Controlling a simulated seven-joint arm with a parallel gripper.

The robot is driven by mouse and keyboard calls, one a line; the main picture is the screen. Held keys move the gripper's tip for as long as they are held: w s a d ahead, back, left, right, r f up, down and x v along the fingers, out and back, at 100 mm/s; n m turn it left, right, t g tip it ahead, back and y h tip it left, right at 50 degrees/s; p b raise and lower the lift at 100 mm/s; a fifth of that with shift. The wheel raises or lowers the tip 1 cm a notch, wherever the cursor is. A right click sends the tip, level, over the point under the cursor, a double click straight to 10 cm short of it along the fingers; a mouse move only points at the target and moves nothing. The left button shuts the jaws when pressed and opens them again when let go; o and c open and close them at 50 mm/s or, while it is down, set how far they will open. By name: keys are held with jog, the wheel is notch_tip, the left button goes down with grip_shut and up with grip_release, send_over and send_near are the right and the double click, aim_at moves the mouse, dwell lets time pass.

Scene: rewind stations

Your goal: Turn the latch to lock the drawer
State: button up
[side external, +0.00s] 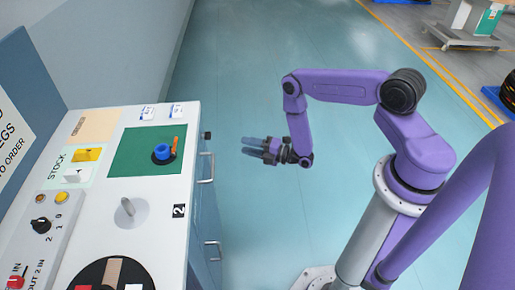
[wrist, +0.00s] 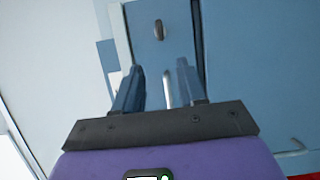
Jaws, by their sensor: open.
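In the wrist view, a small grey oval latch knob (wrist: 158,29) stands with its long side upright near the far end of the light-blue drawer front (wrist: 148,52). A pale bar handle (wrist: 167,88) shows between my fingers. In the side view, a small dark knob (side external: 207,135), which looks like the latch, sits near the cabinet's top edge, above the bar handle (side external: 208,167). My gripper (side external: 243,146) is open and empty, pointing at the cabinet front and apart from it. Its fingers also show in the wrist view (wrist: 160,66). I cannot tell whether the drawer is fully closed.
A lower handle (side external: 214,250) sticks out from the front. The floor (side external: 260,90) around my gripper is clear.

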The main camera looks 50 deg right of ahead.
jog(key=shift+v, duration=1.45)
jog(key=w+a+r+g, duration=0.6)
jog(key=w+a+r, duration=0.1)
jog(key=a, duration=0.4)
jog(key=s+a+r+m+g+h, duration=0.1)
jog(key=s+a+r+m+g, duration=0.3)
jog(key=s+a+r, duration=0.45)
jog(key=s+d+r+m+g+h, duration=0.3)
jog(key=s+r+g, duration=0.1)
jog(key=s+r, duration=0.85)
jog(key=s+d+r+m+g+h, duration=0.1)
jog(key=s+d, duration=0.3)
jog(key=s, duration=0.3)
jog(key=s+d+r+m+g+h, duration=0.1)
jog(key=s+d, duration=0.3)
jog(key=s, duration=0.4)
jog(key=shift+s+r+m+h, duration=0.2)
jog(key=shift+r+m+h, duration=0.1)
jog(key=shift+r+m, duration=0.4)
